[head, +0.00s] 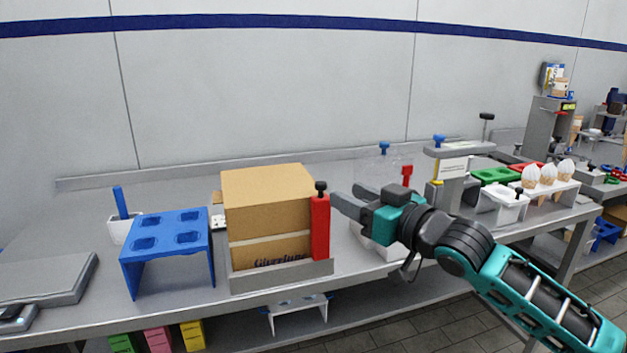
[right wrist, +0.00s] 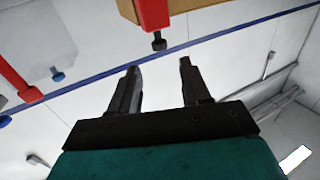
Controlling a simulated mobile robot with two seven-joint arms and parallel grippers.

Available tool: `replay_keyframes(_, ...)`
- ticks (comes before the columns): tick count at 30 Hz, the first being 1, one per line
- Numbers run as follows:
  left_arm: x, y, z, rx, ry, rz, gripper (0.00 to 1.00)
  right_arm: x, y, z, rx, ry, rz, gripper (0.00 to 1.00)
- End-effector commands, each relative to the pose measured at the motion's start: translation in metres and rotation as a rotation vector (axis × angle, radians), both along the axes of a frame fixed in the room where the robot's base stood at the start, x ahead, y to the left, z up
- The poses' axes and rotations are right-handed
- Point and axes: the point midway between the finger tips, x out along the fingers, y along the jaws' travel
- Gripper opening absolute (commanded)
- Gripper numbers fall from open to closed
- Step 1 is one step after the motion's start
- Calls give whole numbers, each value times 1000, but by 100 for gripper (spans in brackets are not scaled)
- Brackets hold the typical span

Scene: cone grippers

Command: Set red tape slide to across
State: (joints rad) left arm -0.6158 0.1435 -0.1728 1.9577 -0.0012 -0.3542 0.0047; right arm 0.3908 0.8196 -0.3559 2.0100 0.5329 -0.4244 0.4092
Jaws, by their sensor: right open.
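The red tape slide (head: 320,228) is an upright red block with a black knob (head: 320,187) on top. It stands at the right front corner of a cardboard box (head: 267,210) that sits in a grey holder (head: 282,275). My right gripper (head: 336,197) is open and empty, just right of the knob, with fingers pointing left toward it. In the right wrist view, the red slide (right wrist: 155,12) and its black knob (right wrist: 158,42) are beyond the open fingertips (right wrist: 158,65), apart from them. My left gripper is not in view.
A blue stand with holes (head: 180,222) is left of the box. A grey flat device (head: 45,278) lies at far left. A white container is partly hidden behind my right gripper. Ice cream cones (head: 548,175) in a white stand are at the right.

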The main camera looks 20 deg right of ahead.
Motion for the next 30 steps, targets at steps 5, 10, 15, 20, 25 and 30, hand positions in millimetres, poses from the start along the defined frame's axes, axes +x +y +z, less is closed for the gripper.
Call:
replay_keyframes(5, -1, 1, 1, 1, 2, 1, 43, 31, 15, 2, 1, -3, 0, 47)
replay_keyframes(10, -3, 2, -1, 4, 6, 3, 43, 61, 28, 1, 1, -2, -1, 47)
replay_keyframes(15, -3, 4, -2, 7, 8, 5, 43, 82, 38, 0, 0, -1, 0, 47)
replay_keyframes(20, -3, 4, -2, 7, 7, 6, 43, 92, 42, 0, -1, 0, -1, 47)
replay_keyframes(25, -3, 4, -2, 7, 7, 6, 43, 95, 44, 0, -3, -1, 0, 47)
replay_keyframes(30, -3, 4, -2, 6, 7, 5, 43, 95, 44, 0, -2, -1, 0, 47)
